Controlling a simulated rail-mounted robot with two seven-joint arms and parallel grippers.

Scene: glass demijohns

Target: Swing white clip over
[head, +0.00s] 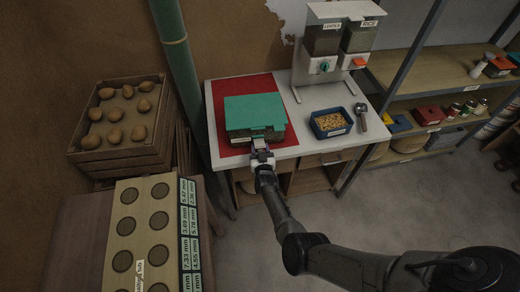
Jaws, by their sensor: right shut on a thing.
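A storage box (238,136) with a teal lid (255,110) sits on a red mat (227,88) on the white table. My right gripper (262,148) is at the middle of the box's front side, just below the lid's front edge. It is shut on a small part there, which I take to be the white clip. The fingers mostly hide the clip, so its exact angle cannot be told. The lid lies flat on the box. My left gripper is not in view.
A blue tray of small tan pieces (331,123) and a metal scoop (361,117) lie to the right. A two-bin dispenser (340,40) stands behind. A potato crate (118,120) and a board with round holes (140,235) are at left.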

